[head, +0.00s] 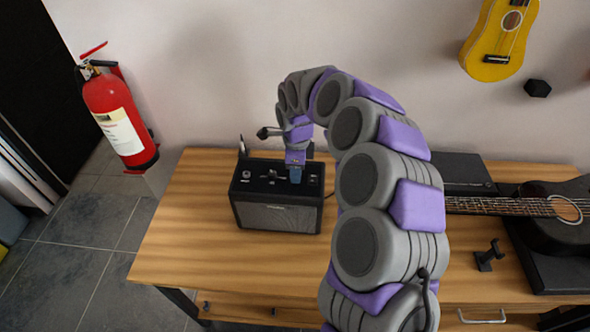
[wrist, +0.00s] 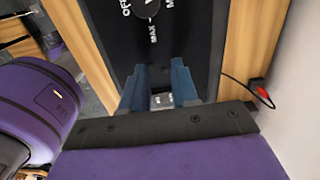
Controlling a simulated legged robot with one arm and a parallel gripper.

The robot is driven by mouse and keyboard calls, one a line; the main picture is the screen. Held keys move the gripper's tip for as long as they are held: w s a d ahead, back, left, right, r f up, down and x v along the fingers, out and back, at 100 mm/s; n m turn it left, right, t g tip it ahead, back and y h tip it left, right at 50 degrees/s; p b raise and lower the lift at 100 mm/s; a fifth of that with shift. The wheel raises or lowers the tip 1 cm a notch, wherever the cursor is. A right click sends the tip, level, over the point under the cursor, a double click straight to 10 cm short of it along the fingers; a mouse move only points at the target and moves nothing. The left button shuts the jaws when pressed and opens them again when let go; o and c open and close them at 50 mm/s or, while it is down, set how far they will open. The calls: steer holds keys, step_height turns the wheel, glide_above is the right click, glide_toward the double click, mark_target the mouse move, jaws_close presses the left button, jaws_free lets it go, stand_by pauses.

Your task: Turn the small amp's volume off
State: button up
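The small amp (head: 278,218) is a black box with a grey front grille, standing on the wooden table. Its top panel carries small controls. In the wrist view the amp's black top panel (wrist: 190,40) fills the middle. A round knob (wrist: 145,8) with OFF and MAX labels is at the top edge, partly cut off. My gripper (head: 296,175) points down over the right part of the amp's top. In the wrist view its blue fingers (wrist: 160,74) are apart, with a small light-coloured part of the panel visible between them. I cannot tell whether the fingers touch the panel.
A black guitar (head: 550,207) lies on the table at right, with a small black stand (head: 489,255) near it. A yellow ukulele (head: 497,42) hangs on the wall. A red fire extinguisher (head: 118,115) is at left. The table's left front is clear.

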steer(key=shift+o, duration=0.8)
steer(key=shift+a, duration=0.3)
steer(key=shift+o, duration=1.1)
steer(key=shift+a+f, duration=0.2)
steer(key=shift+a, duration=1.3)
steer(key=shift+d+r, duration=0.15)
steer(key=shift+d, duration=0.15)
steer(key=r, duration=0.1)
steer(key=d+r, duration=0.1)
steer(key=d+r+p, duration=0.1)
steer(key=r, duration=0.1)
steer(key=shift+w, duration=0.1)
steer(key=a+r+p, duration=0.2)
steer(key=a+r, duration=0.2)
steer(key=r, duration=0.5)
step_height(320, 180, up, 4)
glide_above(286, 178)
steer(key=shift+p, duration=0.45)
